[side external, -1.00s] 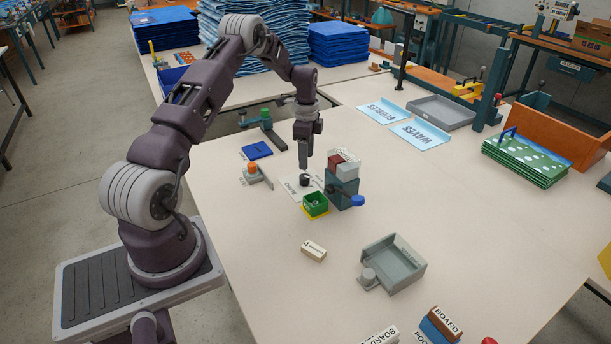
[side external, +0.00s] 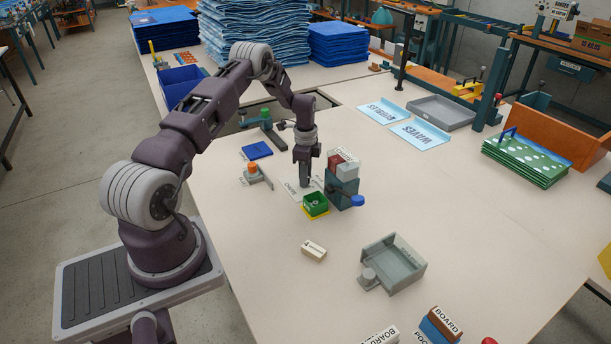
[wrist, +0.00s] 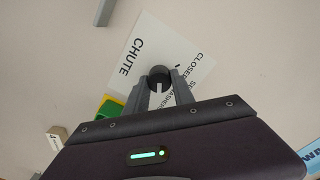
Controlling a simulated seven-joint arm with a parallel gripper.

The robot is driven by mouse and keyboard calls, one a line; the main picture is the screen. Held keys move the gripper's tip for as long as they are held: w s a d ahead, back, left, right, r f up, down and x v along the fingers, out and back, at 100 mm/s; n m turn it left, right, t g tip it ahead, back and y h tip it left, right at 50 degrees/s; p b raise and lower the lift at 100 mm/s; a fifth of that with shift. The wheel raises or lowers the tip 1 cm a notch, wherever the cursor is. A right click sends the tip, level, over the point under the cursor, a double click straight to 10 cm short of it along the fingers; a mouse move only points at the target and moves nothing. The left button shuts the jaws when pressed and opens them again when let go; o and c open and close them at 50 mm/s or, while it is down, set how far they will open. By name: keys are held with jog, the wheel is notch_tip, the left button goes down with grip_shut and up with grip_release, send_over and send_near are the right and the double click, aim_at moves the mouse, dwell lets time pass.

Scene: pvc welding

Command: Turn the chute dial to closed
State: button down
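The chute dial (wrist: 159,74) is a small round black knob on a white label plate (wrist: 139,52) marked CHUTE and CLOSED; another label there is partly hidden. A pale mark shows on the knob's near side in the wrist view. My gripper (wrist: 160,80) is down at the dial with one finger on each side of it, open around it. I cannot tell whether the fingers touch it. In the side view my gripper (side external: 304,184) hides the dial, and the plate (side external: 292,191) shows to its left.
A green bin (side external: 315,200) on a yellow base stands just in front of the dial. A blue-grey dispenser block (side external: 342,188) with red and white tops and a blue knob (side external: 357,201) stands close on the right.

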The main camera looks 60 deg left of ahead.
dwell(0.3)
jog(key=n, duration=0.5)
jog(key=shift+w+n, duration=0.1)
jog(key=shift+n, duration=0.3)
jog(key=n, duration=0.6)
jog(key=shift+a, duration=0.15)
jog(key=n, duration=0.6)
jog(key=shift+a+n, duration=0.1)
jog(key=shift+n, duration=0.3)
jog(key=n, duration=0.5)
jog(key=shift+n, duration=0.3)
jog(key=c, duration=1.1)
grip_release()
jog(key=shift+o, duration=0.2)
